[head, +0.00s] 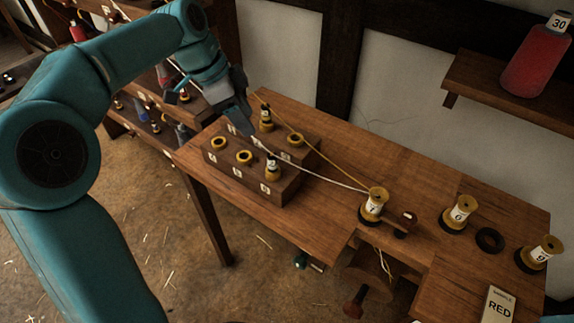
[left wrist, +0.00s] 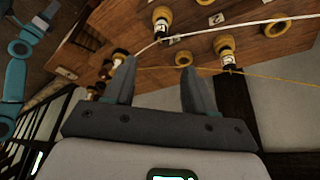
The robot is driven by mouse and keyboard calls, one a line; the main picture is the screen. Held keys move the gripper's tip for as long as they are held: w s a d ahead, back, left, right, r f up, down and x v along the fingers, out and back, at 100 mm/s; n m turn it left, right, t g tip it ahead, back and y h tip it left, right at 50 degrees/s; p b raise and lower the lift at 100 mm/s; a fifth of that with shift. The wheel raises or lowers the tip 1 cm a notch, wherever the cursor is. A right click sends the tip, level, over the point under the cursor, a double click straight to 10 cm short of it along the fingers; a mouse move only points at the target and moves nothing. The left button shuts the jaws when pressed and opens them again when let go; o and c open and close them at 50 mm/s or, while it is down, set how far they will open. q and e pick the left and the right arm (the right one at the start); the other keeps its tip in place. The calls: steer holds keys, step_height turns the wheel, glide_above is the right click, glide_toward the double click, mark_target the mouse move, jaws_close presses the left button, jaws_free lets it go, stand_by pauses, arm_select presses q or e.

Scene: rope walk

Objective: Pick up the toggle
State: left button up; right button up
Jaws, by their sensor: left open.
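I cannot pick out the toggle for certain. A small dark-red knobbed piece (head: 406,222) stands beside the spool marked 7 (head: 374,204) on the bench; I cannot tell whether it is the toggle. My left gripper (head: 240,122) is over the back left of the wooden spool block (head: 283,190). In the left wrist view its jaws (left wrist: 158,76) are apart, with no object seen between them. A white cord (head: 325,180) and a yellow cord (head: 318,152) run from spools on the block to the spool marked 7. My right gripper is out of view.
More spools (head: 460,212) (head: 540,252), a dark ring (head: 489,240) and a sample card reading RED (head: 496,305) are on the bench (head: 410,165) at right. A red bottle (head: 537,66) stands on a wall shelf. The bench's back middle is clear.

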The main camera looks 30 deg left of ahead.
mark_target(269, 155)
arm_select(q)
steer(key=x, duration=0.9)
steer(key=shift+f, duration=0.35)
steer(key=shift+d+f, duration=0.1)
steer(key=shift+f, duration=0.4)
steer(key=p+x, duration=0.1)
steer(key=x, duration=0.4)
steer(key=shift+w, duration=0.1)
jaws_close()
